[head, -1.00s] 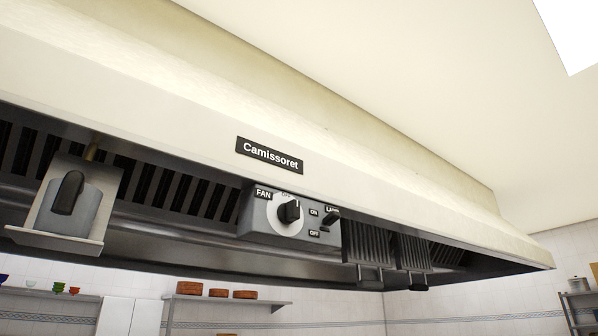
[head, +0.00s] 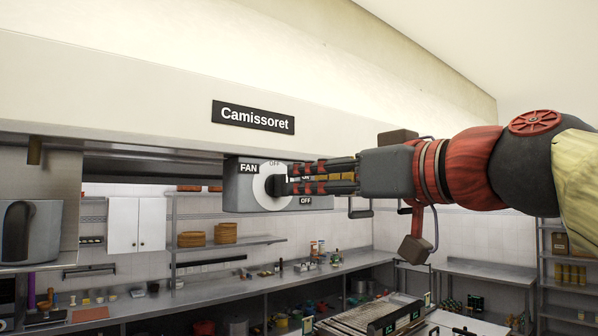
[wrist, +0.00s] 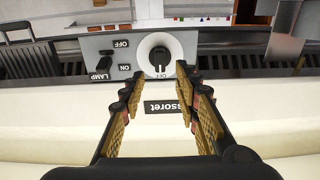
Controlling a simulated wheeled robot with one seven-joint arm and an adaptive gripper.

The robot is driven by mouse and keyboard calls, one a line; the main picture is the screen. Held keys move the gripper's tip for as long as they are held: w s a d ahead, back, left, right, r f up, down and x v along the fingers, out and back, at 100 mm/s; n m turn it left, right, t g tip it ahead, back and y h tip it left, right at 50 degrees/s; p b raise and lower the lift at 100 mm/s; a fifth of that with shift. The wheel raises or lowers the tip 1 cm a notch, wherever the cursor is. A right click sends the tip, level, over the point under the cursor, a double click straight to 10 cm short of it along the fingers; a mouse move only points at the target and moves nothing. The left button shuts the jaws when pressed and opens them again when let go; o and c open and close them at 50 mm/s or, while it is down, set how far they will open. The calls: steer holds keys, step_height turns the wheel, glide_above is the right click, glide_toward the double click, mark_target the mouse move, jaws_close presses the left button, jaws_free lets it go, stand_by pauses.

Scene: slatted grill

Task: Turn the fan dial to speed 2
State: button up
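The fan dial (head: 262,188), a white disc with a black grip, sits on a grey control box under the hood. In the wrist view, which is upside down, the dial (wrist: 148,47) lies between and just beyond my fingertips. Its black grip (wrist: 160,57) runs roughly in line with the OFF mark; the speed numbers are not readable. My gripper (head: 290,177) reaches in from the right at the dial. Its two fingers (wrist: 159,76) are apart, with nothing held between them. I cannot tell whether a finger touches the grip. In the head view the fingers hide part of the dial.
The lamp switch (wrist: 105,62) with its ON and OFF labels is beside the dial on the same box. The hood's pale front with the Camissoret plate (head: 253,116) is above. A metal holder (head: 35,215) hangs at the left. Counters and shelves stand well below.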

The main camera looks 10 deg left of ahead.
mark_target(281, 186)
steer(key=p+x, duration=0.2)
steer(key=x, duration=0.5)
steer(key=shift+f, duration=0.15)
steer(key=shift+c, duration=0.8)
jaws_close()
